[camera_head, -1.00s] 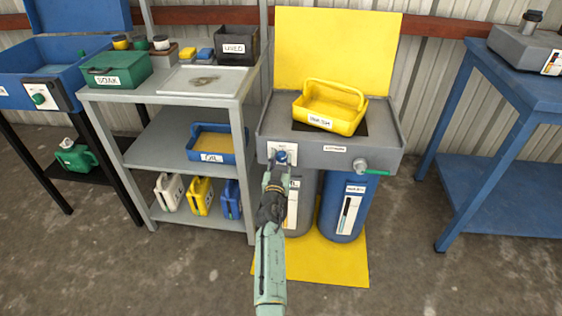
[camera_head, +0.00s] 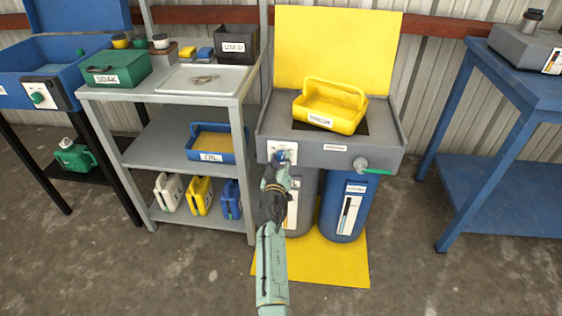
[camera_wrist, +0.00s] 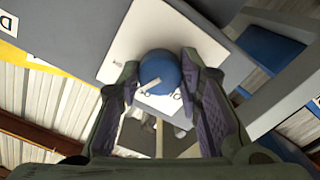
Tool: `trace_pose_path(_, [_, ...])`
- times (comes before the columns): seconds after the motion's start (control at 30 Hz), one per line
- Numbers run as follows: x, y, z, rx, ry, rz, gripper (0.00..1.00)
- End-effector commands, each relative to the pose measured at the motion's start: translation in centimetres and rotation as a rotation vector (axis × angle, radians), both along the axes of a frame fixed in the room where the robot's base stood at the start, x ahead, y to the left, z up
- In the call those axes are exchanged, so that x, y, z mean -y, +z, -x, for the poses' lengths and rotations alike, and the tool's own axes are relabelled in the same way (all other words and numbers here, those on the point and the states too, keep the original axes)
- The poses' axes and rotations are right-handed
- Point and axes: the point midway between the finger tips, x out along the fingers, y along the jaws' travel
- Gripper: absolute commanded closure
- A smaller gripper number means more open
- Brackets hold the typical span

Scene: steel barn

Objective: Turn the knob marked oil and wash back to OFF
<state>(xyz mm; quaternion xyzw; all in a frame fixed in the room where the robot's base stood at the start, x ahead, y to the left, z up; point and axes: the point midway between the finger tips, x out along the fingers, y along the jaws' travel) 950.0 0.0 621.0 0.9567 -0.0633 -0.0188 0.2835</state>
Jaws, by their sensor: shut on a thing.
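The blue round knob (camera_head: 280,155) sits on a white label plate (camera_head: 292,147) on the front left of the grey wash sink (camera_head: 300,151). In the wrist view the knob (camera_wrist: 160,66) shows a white pointer line running toward the lower edge of the picture, slightly left. Dark letters on the plate (camera_wrist: 140,35) are partly covered, so the marked position cannot be read. My gripper (camera_head: 283,161) is at the knob. In the wrist view its two fingers (camera_wrist: 160,73) are on either side of the knob, closed on it.
A green-handled tap (camera_head: 375,171) sticks out to the right of the knob. A grey drum and a blue drum (camera_head: 345,205) stand below the sink. A yellow basket (camera_head: 335,104) sits on top. A grey shelf (camera_head: 165,135) stands left, a blue table (camera_head: 500,105) right.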

Motion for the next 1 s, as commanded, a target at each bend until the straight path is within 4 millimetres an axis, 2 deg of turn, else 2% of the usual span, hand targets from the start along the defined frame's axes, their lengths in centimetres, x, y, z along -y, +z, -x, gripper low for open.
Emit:
trace_pose_path(0.2, [0.03, -0.04, 0.02, -0.024, 0.000, 0.177, 0.95])
trace_pose_path(0.5, [0.04, -0.03, 0.03, -0.046, -0.001, 0.340, 0.95])
trace_pose_path(1.0, [-0.04, -0.05, 0.02, -0.054, 0.001, 0.403, 0.95])
